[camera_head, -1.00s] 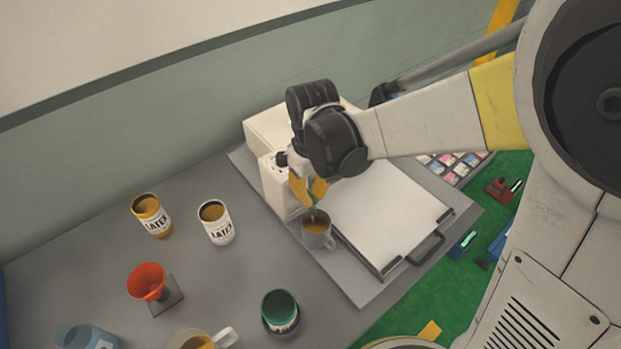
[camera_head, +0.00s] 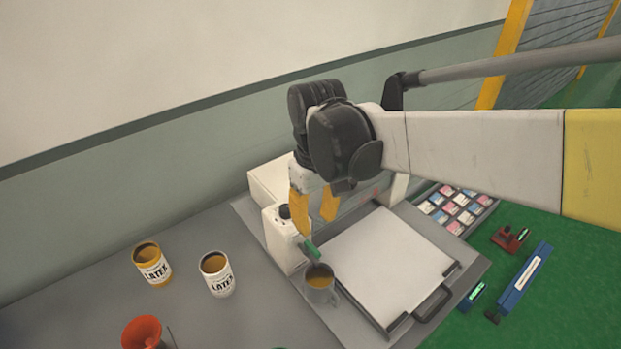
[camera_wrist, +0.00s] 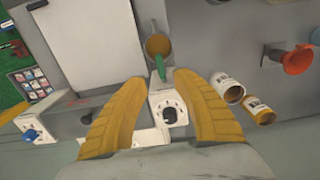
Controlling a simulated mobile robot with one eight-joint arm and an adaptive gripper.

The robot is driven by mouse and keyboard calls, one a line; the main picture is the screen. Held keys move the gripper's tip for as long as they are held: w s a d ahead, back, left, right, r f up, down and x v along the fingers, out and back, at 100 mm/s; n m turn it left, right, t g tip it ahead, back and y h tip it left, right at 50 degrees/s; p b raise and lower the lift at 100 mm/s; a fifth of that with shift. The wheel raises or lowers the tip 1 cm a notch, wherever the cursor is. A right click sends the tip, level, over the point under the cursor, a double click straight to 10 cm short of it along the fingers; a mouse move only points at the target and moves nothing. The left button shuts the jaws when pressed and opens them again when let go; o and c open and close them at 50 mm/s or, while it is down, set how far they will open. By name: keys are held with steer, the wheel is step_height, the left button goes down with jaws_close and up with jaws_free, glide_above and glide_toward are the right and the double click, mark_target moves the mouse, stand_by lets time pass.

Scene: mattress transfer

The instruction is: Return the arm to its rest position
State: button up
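My gripper (camera_head: 314,212) hangs above the white machine on the table, its yellow fingers pointing down and spread apart with nothing between them. In the wrist view my gripper (camera_wrist: 159,82) also shows two separate yellow fingers, with the machine's dial seen beyond the gap. My arm reaches in from the right. Below the fingers, a grey mug (camera_head: 320,288) holds an orange-brown liquid. A green-ended piece (camera_head: 310,248) stands at the mug's rim, apart from the fingers; its lower end is hidden.
The white machine (camera_head: 283,240) stands by the wall, beside a white board with a dark handle (camera_head: 432,303). Two LATEX cans, yellow (camera_head: 152,268) and white (camera_head: 217,276), and an orange funnel (camera_head: 142,333) are at left. A blue bar (camera_head: 525,280) lies on the green floor.

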steer(key=shift+r, duration=1)
steer(key=s+d+f+m+t+b, duration=0.2)
steer(key=s+d+m+t, duration=0.1)
steer(key=d, duration=0.4)
steer(key=s+d+f+m+t+b, duration=0.2)
steer(key=s+d+m+t, duration=0.1)
steer(key=s+d, duration=0.3)
steer(key=shift+d+f+m+t+b, duration=0.35)
steer(key=shift+d+t, duration=0.25)
steer(key=shift+d, duration=0.35)
steer(key=shift+r, duration=0.15)
